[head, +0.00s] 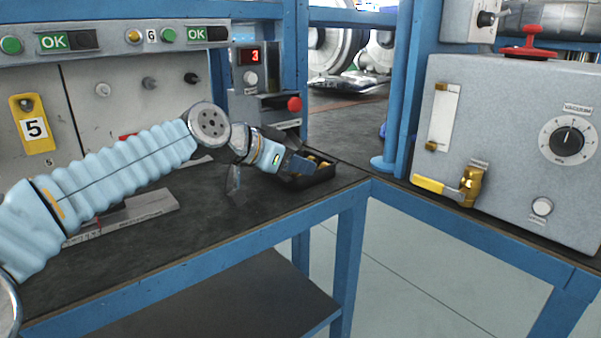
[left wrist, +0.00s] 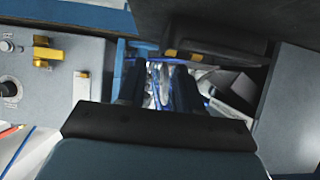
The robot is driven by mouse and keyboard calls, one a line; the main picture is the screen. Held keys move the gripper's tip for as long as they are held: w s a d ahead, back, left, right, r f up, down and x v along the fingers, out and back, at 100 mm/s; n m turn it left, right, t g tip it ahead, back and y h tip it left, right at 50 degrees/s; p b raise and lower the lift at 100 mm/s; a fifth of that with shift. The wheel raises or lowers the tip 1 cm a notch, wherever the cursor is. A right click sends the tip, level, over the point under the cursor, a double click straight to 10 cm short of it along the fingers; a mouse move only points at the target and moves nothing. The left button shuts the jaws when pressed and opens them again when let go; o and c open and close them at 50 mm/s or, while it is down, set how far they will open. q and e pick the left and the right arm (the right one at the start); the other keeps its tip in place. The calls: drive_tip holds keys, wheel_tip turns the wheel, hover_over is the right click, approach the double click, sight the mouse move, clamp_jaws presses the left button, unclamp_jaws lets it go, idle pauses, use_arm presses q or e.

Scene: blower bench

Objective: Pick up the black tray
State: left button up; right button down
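The black tray (head: 322,179) sits at the right corner of the dark bench top, with small yellow pieces in it. My left gripper (head: 297,152) comes in from the left and is right at the tray, partly hiding its left and back sides. In the left wrist view, the two dark fingers (left wrist: 158,78) stand apart with background showing between them. The tray (left wrist: 225,53) shows there just beyond the fingers. Contact between fingers and tray cannot be made out. My right gripper is in neither view.
The bench top (head: 225,215) ends in a blue frame edge close to the tray. A control box with a red button (head: 294,104) stands behind. A grey vacuum cabinet (head: 500,130) with a brass valve stands to the right, across a gap. A metal strip (head: 130,211) lies under my arm.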

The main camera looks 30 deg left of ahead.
use_arm(q)
drive_tip(key=x, duration=0.5)
drive_tip(key=shift+w+a+f+b, duration=0.15)
drive_tip(key=shift+w+f+b, duration=0.1)
drive_tip(key=shift+b, duration=0.1)
drive_tip(key=shift+c, duration=0.3)
clamp_jaws()
